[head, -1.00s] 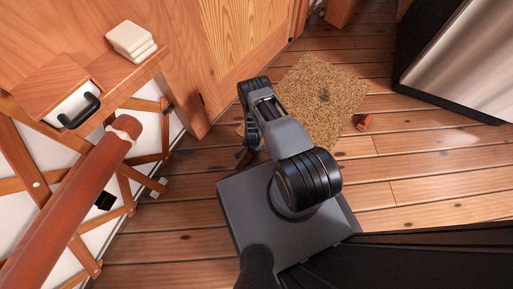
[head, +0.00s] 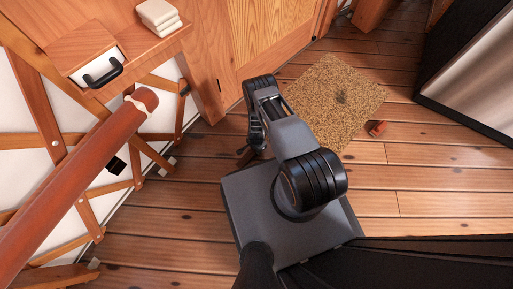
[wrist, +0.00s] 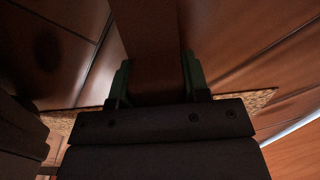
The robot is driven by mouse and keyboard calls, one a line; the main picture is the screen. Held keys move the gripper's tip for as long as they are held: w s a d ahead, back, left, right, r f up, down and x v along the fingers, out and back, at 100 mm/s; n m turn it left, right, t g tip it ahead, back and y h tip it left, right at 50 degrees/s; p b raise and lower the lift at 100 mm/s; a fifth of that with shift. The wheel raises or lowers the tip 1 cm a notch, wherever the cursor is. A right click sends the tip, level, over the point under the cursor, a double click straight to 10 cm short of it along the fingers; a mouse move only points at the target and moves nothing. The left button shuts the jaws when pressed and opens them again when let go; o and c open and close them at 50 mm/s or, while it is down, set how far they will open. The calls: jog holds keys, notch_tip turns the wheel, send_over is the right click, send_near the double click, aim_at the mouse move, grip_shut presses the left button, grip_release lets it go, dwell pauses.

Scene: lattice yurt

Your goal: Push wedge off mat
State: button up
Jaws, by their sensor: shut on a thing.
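The speckled tan mat (head: 335,95) lies on the plank floor beyond my arm. A strip of the mat also shows behind the gripper in the wrist view (wrist: 262,101).
A black and steel appliance (head: 470,70) stands at the right. A reddish pole (head: 80,175) and lattice wall (head: 45,110) fill the left. A shelf holds stacked white pieces (head: 160,15). Floor (head: 440,165) at right is clear.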

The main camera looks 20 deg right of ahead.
jog(key=o, duration=1.1)
jog(key=shift+c, duration=0.2)
jog(key=shift+r, duration=0.2)
notch_tip(320, 180, up, 14)
jog(key=p, duration=1.3)
jog(key=shift+f, duration=0.25)
